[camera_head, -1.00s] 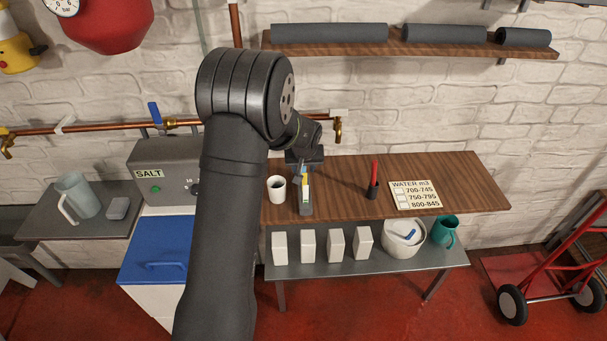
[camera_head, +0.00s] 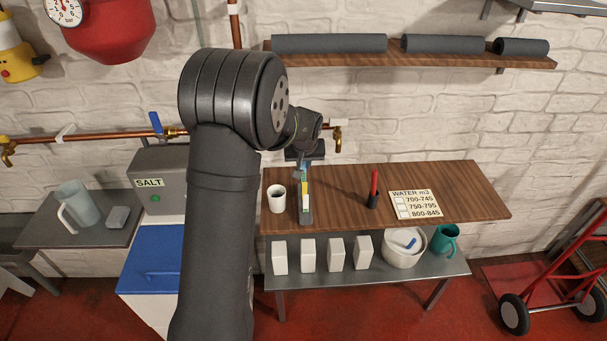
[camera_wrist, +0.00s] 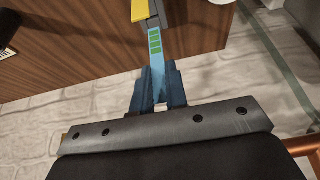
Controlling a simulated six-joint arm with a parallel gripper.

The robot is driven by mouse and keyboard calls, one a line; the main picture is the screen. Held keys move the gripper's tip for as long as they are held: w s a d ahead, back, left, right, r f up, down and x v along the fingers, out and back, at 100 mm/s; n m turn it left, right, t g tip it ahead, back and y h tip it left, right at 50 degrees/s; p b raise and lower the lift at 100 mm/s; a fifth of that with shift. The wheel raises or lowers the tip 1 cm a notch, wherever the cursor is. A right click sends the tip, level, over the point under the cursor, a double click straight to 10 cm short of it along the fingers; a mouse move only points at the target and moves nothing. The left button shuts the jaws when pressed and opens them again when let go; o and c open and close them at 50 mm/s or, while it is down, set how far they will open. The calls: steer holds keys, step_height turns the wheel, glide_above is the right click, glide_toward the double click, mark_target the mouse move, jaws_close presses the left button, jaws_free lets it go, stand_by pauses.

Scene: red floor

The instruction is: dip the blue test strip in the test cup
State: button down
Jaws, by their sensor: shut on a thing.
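The test cup is a white cup (camera_head: 277,203) with a dark inside, upright at the left end of the wooden counter. Just right of it stands a narrow grey holder (camera_head: 305,216) with a yellow strip (camera_head: 305,187) at it; the yellow strip also shows in the wrist view (camera_wrist: 140,10). My gripper (camera_head: 303,165) is above this holder. In the wrist view my gripper (camera_wrist: 158,85) is shut on the blue test strip (camera_wrist: 155,47), which has green squares. The strip's far end is close to the holder; I cannot tell whether it is inside.
Right of the holder stand a red marker in a dark stand (camera_head: 373,190) and a water card (camera_head: 415,204). A shelf below (camera_head: 365,280) holds white boxes, a white tub (camera_head: 404,247) and a teal mug (camera_head: 445,238). A grey salt unit (camera_head: 160,178) is at left.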

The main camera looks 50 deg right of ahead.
step_height(320, 180, up, 4)
step_height(320, 180, up, 2)
steer(key=r, duration=0.1)
glide_above(276, 187)
steer(key=s+a, duration=0.2)
steer(key=shift+d+f, duration=0.15)
steer(key=shift+f, duration=5.8)
steer(key=shift+s+a+f, duration=0.1)
steer(key=shift+a+f, duration=0.1)
steer(key=shift+d, duration=0.1)
steer(key=shift+d+r, duration=0.1)
steer(key=shift+r, duration=0.2)
